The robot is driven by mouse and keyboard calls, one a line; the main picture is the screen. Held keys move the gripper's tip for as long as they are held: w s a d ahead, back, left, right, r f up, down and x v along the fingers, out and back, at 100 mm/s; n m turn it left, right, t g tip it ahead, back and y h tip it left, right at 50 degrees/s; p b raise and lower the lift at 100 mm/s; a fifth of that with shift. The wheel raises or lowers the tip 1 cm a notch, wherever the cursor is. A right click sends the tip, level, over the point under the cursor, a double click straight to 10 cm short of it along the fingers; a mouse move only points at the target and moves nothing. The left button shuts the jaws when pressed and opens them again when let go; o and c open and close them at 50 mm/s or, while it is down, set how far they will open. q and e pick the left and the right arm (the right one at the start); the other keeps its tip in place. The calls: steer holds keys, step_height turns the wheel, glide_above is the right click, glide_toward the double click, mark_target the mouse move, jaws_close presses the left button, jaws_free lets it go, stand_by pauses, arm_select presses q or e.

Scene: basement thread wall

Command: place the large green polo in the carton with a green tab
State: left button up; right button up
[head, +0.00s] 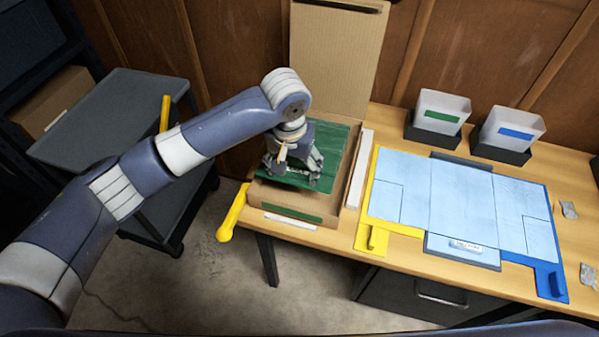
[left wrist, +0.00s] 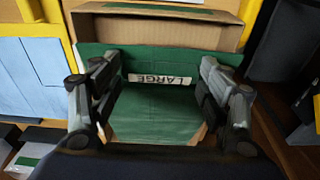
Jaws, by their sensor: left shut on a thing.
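The folded green polo (head: 330,139) lies flat within the outline of an open cardboard carton (head: 350,185), at its mouth or inside. I cannot tell whether it rests on the carton's floor. A green tab (head: 292,213) marks the carton's front wall. My left gripper (head: 298,180) is over the polo, shut on it. In the left wrist view, the polo (left wrist: 160,122) shows a white LARGE label between the fingers (left wrist: 157,95), upside down, with the carton wall (left wrist: 165,36) just beyond. My right gripper is not in view.
A light blue garment (head: 463,210) lies on the folding board right of the carton. Two bins (head: 440,112) (head: 512,130) with green and blue labels stand behind it. A yellow handle (head: 232,212) sits at the table's left edge. A dark cart (head: 110,120) stands left.

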mark_target(297, 179)
arm_select(q)
steer(key=shift+w+d+f, duration=0.1)
steer(key=shift+d+f, duration=0.05)
steer(key=shift+f, duration=0.35)
steer(key=shift+w+d+f, duration=0.1)
steer(key=shift+d+f, duration=0.05)
steer(key=shift+f, duration=0.3)
step_height(297, 179, down, 2)
steer(key=shift+d+f+p, duration=0.1)
steer(key=shift+f+p, duration=0.15)
steer(key=shift+p, duration=0.05)
steer(key=o, duration=1.2)
steer(key=shift+f, duration=0.1)
steer(key=shift+o, duration=1)
steer(key=shift+s, duration=0.1)
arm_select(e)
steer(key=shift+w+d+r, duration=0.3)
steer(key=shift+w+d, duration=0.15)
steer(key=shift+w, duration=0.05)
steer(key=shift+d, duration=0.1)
